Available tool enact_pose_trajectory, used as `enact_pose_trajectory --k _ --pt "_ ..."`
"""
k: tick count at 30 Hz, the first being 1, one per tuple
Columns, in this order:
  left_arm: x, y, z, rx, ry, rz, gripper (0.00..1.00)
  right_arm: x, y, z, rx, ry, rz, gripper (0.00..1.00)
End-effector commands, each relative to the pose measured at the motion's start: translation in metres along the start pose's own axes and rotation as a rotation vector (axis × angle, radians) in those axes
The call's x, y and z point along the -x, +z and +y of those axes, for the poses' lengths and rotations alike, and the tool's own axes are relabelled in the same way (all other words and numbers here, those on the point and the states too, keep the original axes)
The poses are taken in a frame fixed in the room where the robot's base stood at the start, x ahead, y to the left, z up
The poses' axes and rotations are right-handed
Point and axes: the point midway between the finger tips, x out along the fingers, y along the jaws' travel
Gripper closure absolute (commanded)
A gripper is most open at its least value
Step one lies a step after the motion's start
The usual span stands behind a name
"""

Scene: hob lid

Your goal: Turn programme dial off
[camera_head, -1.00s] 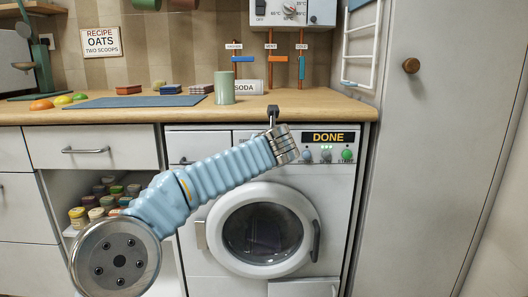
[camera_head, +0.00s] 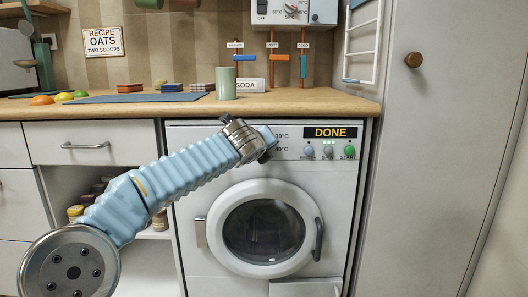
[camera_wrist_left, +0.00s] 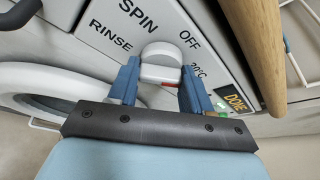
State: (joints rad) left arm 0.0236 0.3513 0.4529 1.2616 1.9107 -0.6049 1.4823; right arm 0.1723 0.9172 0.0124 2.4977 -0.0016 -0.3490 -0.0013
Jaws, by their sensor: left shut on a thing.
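The washing machine's programme dial (camera_wrist_left: 160,66) is a white knob with a small red mark at its lower edge in the left wrist view. SPIN, RINSE, OFF and 20°C are printed around it. My left gripper (camera_wrist_left: 158,78) has its two blue fingers on either side of the knob, shut on it. In the head view my left gripper (camera_head: 268,144) is at the machine's front panel, and the arm and gripper hide the dial. The display (camera_head: 330,133) reads DONE. My right gripper is not in view.
The wooden worktop (camera_head: 300,103) overhangs just above the panel, and its edge (camera_wrist_left: 255,45) is close to my gripper in the wrist view. The round door (camera_head: 262,229) is below. Small buttons (camera_head: 328,151) lie to the right.

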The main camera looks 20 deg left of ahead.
Motion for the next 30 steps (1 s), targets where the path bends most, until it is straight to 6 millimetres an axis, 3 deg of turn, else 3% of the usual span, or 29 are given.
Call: enact_pose_trajectory --k 15,30 --pt "-0.002 -0.004 0.004 0.449 -0.185 0.001 0.81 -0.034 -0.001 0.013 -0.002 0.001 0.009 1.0" --pt "-0.002 -0.002 0.004 0.77 -0.32 0.002 0.81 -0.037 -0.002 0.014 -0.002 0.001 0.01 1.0"
